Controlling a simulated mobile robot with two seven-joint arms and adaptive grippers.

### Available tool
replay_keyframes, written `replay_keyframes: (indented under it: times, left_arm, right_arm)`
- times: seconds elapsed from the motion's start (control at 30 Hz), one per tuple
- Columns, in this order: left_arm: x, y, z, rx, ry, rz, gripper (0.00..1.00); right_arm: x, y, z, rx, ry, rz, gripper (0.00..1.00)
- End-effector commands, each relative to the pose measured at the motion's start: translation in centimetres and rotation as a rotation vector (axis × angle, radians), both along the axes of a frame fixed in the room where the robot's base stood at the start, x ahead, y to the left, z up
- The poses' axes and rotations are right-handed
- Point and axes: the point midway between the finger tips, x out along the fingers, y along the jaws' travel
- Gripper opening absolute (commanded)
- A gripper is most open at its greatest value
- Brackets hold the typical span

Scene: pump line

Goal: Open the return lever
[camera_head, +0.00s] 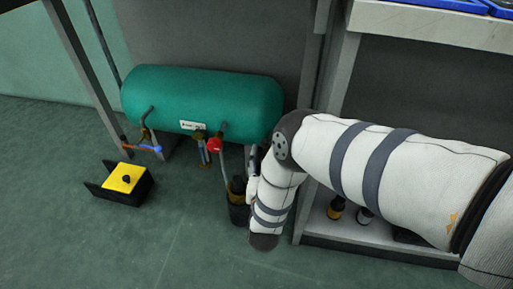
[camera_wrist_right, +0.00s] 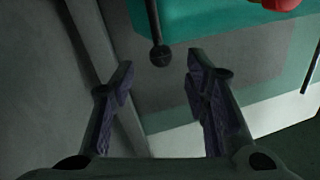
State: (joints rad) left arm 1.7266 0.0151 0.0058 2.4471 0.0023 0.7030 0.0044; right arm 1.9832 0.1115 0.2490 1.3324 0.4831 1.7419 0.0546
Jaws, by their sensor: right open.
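A green tank (camera_head: 200,98) lies along the wall at left centre in the head view; its green side also fills the upper wrist view (camera_wrist_right: 225,22). A thin dark rod with a black ball end (camera_wrist_right: 160,55) hangs down in the right wrist view. I cannot tell whether this is the return lever. My right gripper (camera_wrist_right: 163,75) is open, with the ball between and slightly beyond its fingertips, no contact visible. In the head view my right arm largely hides the gripper, near the tank's right end. My left gripper is not in view.
A red knob (camera_head: 214,145) sits below the tank; orange and blue handles (camera_head: 143,148) are at its left. A yellow-topped black box (camera_head: 124,180) stands on the floor. A dark container (camera_head: 238,207) stands beside my forearm. A shelf (camera_head: 350,240) is at right. Front floor is clear.

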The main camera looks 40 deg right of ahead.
Motion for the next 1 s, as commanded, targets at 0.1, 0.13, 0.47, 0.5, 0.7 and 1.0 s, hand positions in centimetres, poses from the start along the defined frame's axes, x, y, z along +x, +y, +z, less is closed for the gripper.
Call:
replay_keyframes:
  times: [0.1, 0.13, 0.47, 0.5, 0.7, 1.0]
  left_arm:
    - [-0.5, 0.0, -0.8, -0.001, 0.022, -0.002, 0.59]
    - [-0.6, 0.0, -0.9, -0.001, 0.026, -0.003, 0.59]
    - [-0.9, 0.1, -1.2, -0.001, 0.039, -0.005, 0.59]
    - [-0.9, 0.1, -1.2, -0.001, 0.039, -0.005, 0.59]
    - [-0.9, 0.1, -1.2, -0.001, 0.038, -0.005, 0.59]
    - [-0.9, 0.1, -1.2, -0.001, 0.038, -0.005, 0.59]
  right_arm:
    - [2.1, -1.7, -0.4, 0.0, 0.001, 0.0, 0.42]
    - [2.6, -2.1, -0.4, 0.0, 0.001, 0.0, 0.42]
    - [4.5, -3.5, -0.1, 0.001, 0.003, 0.004, 0.42]
    - [4.5, -3.5, -0.1, 0.001, 0.003, 0.004, 0.42]
    - [4.5, -3.5, -0.1, 0.001, 0.003, 0.004, 0.18]
    - [4.5, -3.5, -0.1, 0.002, 0.003, 0.004, 0.0]
